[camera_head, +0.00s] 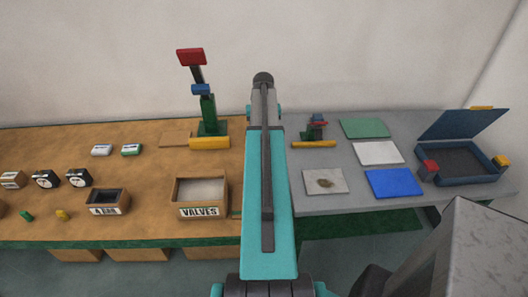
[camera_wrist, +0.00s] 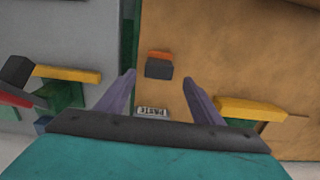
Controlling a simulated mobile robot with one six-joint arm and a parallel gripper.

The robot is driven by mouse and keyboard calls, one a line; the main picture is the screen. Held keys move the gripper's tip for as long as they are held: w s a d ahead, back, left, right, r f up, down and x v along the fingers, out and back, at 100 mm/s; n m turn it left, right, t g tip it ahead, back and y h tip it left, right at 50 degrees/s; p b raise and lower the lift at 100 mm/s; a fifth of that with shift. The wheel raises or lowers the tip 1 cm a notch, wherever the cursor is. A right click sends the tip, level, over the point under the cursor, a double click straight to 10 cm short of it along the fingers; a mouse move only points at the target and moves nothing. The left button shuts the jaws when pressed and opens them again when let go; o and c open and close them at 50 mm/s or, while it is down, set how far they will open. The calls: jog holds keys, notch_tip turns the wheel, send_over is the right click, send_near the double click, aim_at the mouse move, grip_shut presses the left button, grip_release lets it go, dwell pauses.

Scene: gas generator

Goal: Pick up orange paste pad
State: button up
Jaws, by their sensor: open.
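A small block with an orange part (camera_wrist: 159,54) and a dark grey part (camera_wrist: 158,70) lies on the brown wooden surface in the wrist view; it looks like the orange paste pad. My gripper (camera_wrist: 159,80) is open, its two purple fingers apart, one on each side of the block in the picture. Nothing is held between them. A white label reading PASTE (camera_wrist: 152,112) shows beyond the block, partly cut off by my gripper's body. I cannot tell how high the fingers are above the surface. In the head view my arm hides the pad and the fingers.
A green stand with red and blue parts (camera_head: 207,105) rises left of my arm. A smaller stand (camera_head: 315,130) is to the right. A VALVES box (camera_head: 200,210) stands in front. Colored mats and an open blue case (camera_head: 480,178) lie on the grey table (camera_head: 345,160).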

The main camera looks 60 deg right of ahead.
jog(key=shift+s+f+p, duration=0.15)
jog(key=shift+f+p, duration=0.95)
jog(key=shift+f, duration=1.5)
jog(key=shift+c, duration=0.4)
jog(key=c, duration=1)
